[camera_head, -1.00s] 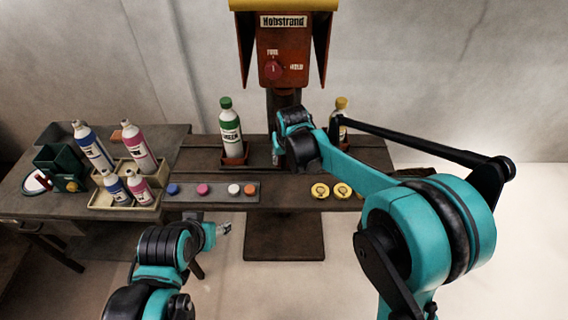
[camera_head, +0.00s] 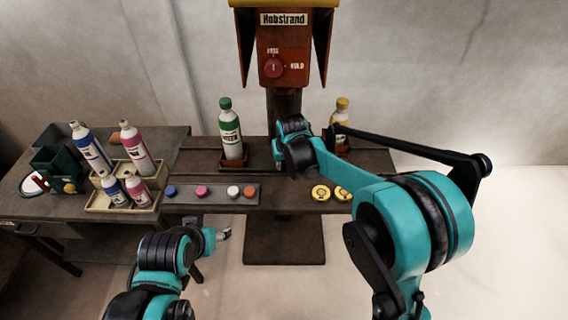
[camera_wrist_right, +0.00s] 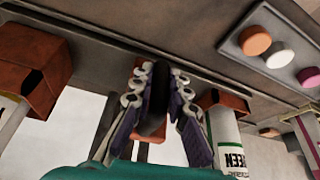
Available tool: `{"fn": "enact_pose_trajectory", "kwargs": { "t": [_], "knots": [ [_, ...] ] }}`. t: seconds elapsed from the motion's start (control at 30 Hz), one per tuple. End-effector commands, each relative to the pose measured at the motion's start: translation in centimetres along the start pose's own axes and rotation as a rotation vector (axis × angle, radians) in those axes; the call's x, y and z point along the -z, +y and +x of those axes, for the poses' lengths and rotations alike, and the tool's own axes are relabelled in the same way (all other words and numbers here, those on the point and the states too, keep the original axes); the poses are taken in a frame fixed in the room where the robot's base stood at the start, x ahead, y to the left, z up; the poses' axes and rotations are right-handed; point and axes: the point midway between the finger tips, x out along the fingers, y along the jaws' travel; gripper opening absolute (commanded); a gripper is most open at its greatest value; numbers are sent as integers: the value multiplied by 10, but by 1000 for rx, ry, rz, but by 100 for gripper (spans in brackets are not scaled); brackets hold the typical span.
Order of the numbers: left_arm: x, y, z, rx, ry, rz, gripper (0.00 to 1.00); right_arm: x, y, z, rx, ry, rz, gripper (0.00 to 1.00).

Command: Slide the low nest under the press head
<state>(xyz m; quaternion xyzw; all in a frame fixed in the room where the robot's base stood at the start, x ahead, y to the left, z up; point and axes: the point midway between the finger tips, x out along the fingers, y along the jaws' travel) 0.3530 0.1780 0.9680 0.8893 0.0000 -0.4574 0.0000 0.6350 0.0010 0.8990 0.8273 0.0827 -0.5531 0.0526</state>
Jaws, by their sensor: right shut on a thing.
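The red press head (camera_head: 284,70), labelled Hobstrand, stands above the middle of the bench. One red-brown nest (camera_head: 233,162) holds a green-capped bottle (camera_head: 231,135), left of the press column. Another nest (camera_head: 342,152) holds a yellow-capped bottle (camera_head: 342,117) to the right, partly behind my right arm. I cannot tell surely which nest is the low one. My right gripper (camera_head: 279,163) is between the nests; in the right wrist view it is shut on a dark upright handle (camera_wrist_right: 154,115). My left gripper (camera_head: 224,233) is in front of the bench, its jaws unclear.
A grey strip with coloured buttons (camera_head: 217,193) lies along the bench front, with yellow discs (camera_head: 320,193) to its right. A beige tray (camera_head: 112,205) of bottles and a dark green box (camera_head: 55,168) stand on the left table (camera_head: 100,233).

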Motion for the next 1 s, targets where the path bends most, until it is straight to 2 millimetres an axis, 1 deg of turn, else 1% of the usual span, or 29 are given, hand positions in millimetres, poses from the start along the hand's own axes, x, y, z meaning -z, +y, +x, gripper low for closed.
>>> {"fn": "enact_pose_trajectory", "kwargs": {
  "t": [0.17,0.37,0.8,1.0],
  "knots": [
    [1,0,-1,0,0,0,56,-2,8,-1,-1,0,1,0],
    [2,0,-3,0,0,0,56,-6,32,-3,-3,-1,4,0],
    [7,0,-10,0,0,0,56,-20,111,-10,-2,-1,4,0],
    [9,0,-12,0,0,0,56,-26,143,-12,-2,-1,3,0]
  ]
}}
